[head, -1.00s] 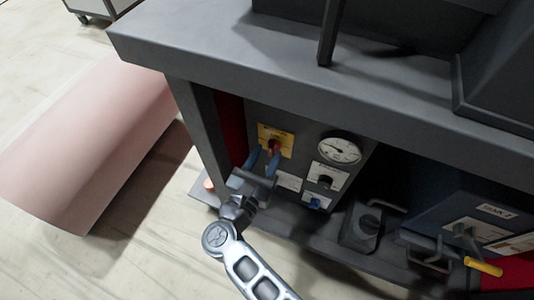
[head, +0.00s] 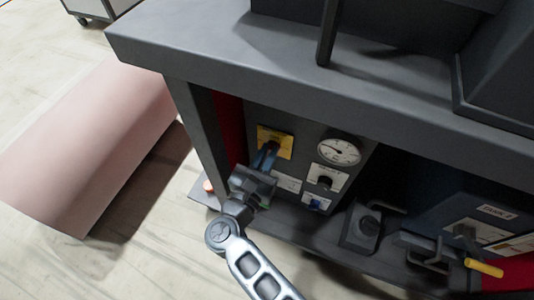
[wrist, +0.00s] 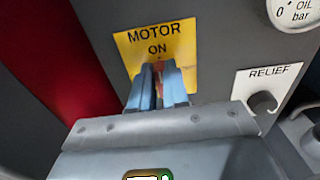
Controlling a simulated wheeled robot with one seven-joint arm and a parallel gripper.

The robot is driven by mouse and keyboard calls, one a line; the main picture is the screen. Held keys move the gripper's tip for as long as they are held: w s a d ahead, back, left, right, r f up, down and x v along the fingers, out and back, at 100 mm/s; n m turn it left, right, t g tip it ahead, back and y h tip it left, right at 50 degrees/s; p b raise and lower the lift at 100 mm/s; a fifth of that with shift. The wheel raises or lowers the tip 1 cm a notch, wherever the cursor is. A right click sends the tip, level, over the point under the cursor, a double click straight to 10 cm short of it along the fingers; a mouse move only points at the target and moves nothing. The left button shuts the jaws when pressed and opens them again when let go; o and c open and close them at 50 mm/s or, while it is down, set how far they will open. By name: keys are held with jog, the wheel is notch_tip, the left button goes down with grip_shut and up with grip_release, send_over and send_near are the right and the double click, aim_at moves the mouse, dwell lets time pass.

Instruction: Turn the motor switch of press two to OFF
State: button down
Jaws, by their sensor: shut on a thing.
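The motor switch sits on a yellow plate (head: 285,140) on the grey panel under the bench top. In the wrist view the plate (wrist: 174,43) reads MOTOR, with ON above the switch. My gripper (head: 268,153) reaches the plate from below. In the wrist view its blue fingers (wrist: 161,80) are shut on the red switch knob (wrist: 162,68), of which only a sliver shows between and beside them. The fingers hide most of the knob, the way it points and the lower part of the plate.
Right of the switch are a round gauge (head: 338,150), a black RELIEF knob (head: 325,182) and a small blue control (head: 315,203). The bench top (head: 200,50) overhangs the panel. A blue tank (head: 460,205) stands further right. A pink block (head: 95,140) lies on the floor at left.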

jog(key=shift+n, duration=0.3)
jog(key=n, duration=0.1)
jog(key=n+p, duration=0.1)
jog(key=n, duration=0.1)
jog(key=shift+w+a, duration=0.1)
jog(key=shift+a, duration=0.15)
jog(key=shift+w+a+f+n+p, duration=0.2)
jog(key=shift+n+p, duration=0.35)
jog(key=shift+n, duration=1.8)
jog(key=shift+s+a+f+n+p, duration=0.1)
jog(key=shift+f+n+p, duration=0.35)
jog(key=shift+n, duration=1.95)
jog(key=shift+w+a+f+n+p, duration=0.15)
jog(key=shift+n+p, duration=0.45)
jog(key=shift+n, duration=1.75)
jog(key=c, duration=1.1)
grip_release()
